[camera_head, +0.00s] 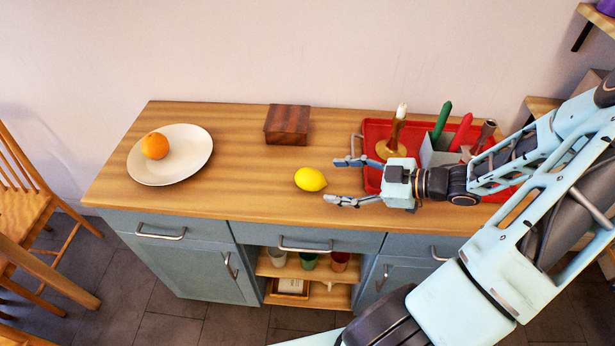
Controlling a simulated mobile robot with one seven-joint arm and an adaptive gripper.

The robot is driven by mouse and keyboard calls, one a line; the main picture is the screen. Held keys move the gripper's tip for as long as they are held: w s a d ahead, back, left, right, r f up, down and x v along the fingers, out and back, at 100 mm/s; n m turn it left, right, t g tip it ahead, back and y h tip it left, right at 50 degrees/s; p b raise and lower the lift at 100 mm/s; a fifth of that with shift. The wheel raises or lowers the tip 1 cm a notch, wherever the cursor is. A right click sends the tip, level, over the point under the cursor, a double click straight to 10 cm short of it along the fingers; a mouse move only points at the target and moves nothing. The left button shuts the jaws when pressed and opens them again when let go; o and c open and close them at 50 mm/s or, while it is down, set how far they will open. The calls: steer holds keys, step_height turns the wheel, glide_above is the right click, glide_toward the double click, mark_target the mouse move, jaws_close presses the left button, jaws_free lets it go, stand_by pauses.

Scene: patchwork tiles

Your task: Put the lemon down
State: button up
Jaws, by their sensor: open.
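A yellow lemon (310,179) lies on the wooden top of the sideboard (240,160), near the middle of its front edge. My gripper (338,181) is just to the right of the lemon, with its fingers pointing left. Its two fingers are spread wide apart and nothing is held between them. The lemon appears a little beyond the fingertips; I cannot tell whether a finger touches it.
A white plate (188,174) with an orange (155,146) is at the left. A dark wooden box (287,124) stands at the back. A red tray (374,130) with a candle holder (392,147) and several coloured items lies right, partly behind my arm. Bare wood lies between plate and lemon.

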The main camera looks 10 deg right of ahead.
mark_target(320, 178)
steer(key=shift+r+x, duration=0.15)
steer(key=shift+x, duration=1.55)
steer(key=shift+r+x, duration=0.1)
steer(key=shift+x, duration=1.6)
steer(key=shift+a, duration=0.15)
steer(key=shift+c, duration=0.3)
steer(key=c, duration=1.4)
steer(key=shift+o, duration=0.2)
steer(key=shift+r, duration=0.15)
